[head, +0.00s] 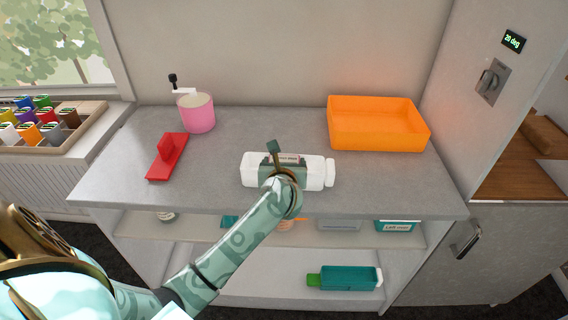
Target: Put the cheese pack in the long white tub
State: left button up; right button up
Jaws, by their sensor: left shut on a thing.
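A white bottle-shaped thing (313,172) lies on its side on the grey counter, its narrower capped end pointing right. A small label shows along its upper edge, too small to read. My left gripper (282,168) is over its middle and appears shut on it; the hand hides part of it. I cannot make out a cheese pack. A long pale tub (338,225) shows partly on the shelf under the counter; I cannot tell whether it is the long white tub. My right gripper is not in view.
An orange tray (378,136) stands at the back right of the counter (230,130). A pink pot (197,115) and a red thing with a handle (167,156) are at the left. Below, a labelled teal tub (397,226) and a teal box (347,279) sit on shelves.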

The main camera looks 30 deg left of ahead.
pick_arm(q)
jog(key=o, duration=0.9)
jog(key=shift+s+f, duration=0.1)
jog(key=shift+f, duration=0.25)
jog(key=shift+o, duration=1)
jog(key=shift+f, duration=0.1)
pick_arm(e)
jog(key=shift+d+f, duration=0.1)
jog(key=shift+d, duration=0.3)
pick_arm(q)
jog(key=s+r+p, duration=0.1)
jog(key=s+d+r+p, duration=0.1)
jog(key=shift+s+d+r, duration=0.1)
jog(key=shift+s+r, duration=0.15)
jog(key=shift+r, duration=0.1)
jog(key=p+v, duration=0.1)
jog(key=v, duration=0.8)
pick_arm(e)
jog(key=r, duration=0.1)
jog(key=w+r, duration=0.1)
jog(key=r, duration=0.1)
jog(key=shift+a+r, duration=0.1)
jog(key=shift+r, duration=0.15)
pick_arm(q)
jog(key=shift+w+r, duration=0.1)
jog(key=shift+w, duration=0.05)
